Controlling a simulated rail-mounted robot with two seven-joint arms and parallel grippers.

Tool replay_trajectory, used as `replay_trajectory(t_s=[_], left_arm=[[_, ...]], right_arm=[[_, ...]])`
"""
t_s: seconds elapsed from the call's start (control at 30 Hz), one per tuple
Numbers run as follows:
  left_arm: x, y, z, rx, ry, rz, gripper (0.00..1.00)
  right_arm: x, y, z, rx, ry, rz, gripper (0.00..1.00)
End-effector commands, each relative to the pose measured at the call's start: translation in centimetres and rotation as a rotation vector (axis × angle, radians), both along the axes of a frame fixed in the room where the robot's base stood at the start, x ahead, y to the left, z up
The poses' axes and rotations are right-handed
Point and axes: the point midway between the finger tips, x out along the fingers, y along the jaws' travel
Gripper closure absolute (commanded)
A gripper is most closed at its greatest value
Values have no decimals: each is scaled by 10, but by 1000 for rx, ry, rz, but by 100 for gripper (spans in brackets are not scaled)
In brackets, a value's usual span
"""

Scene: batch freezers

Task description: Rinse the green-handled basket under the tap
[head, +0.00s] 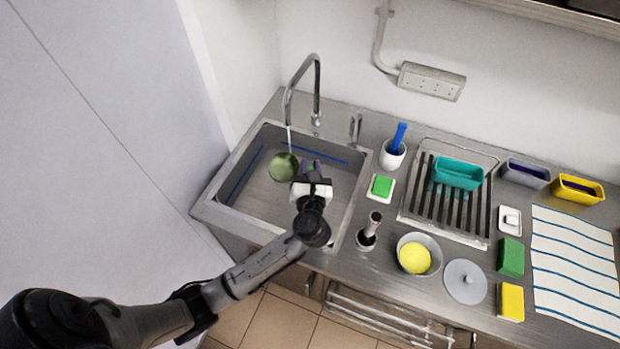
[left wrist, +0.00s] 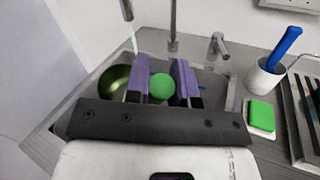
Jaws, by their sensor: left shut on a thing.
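The green-handled basket (head: 283,167) is a round, olive-green bowl shape over the sink (head: 232,212), below the tap (head: 317,88). A thin stream of water runs from the tap and appears to meet the basket's far side. My left gripper (head: 310,166) is over the sink, just right of the basket. In the left wrist view its purple fingers (left wrist: 161,80) are closed around the round green handle end (left wrist: 161,88); the basket's bowl (left wrist: 114,82) shows left of them, partly hidden by a finger. My right gripper is not in view.
Right of the sink stand a white cup with a blue-handled tool (head: 393,153), a green block on a white dish (head: 381,187) and a small metal vessel (head: 368,232). Farther right are a drying rack (head: 447,236) with a teal tub, a bowl (head: 433,245), sponges and a striped cloth (head: 570,262).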

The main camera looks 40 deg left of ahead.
Motion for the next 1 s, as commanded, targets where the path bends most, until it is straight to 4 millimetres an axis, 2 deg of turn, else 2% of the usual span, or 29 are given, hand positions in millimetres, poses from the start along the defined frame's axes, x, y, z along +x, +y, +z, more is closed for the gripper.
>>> replay_trajectory(t_s=[0.03,0.23,0.3,0.6,1.0], left_arm=[[4,4,-4,3,-2,1,100],[19,16,-7,2,-2,0,100],[23,19,-5,3,1,1,100],[40,33,-9,2,0,1,100],[47,40,-12,1,-1,0,100]], right_arm=[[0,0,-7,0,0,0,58],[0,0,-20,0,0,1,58],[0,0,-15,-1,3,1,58],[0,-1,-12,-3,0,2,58],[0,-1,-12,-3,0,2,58]])
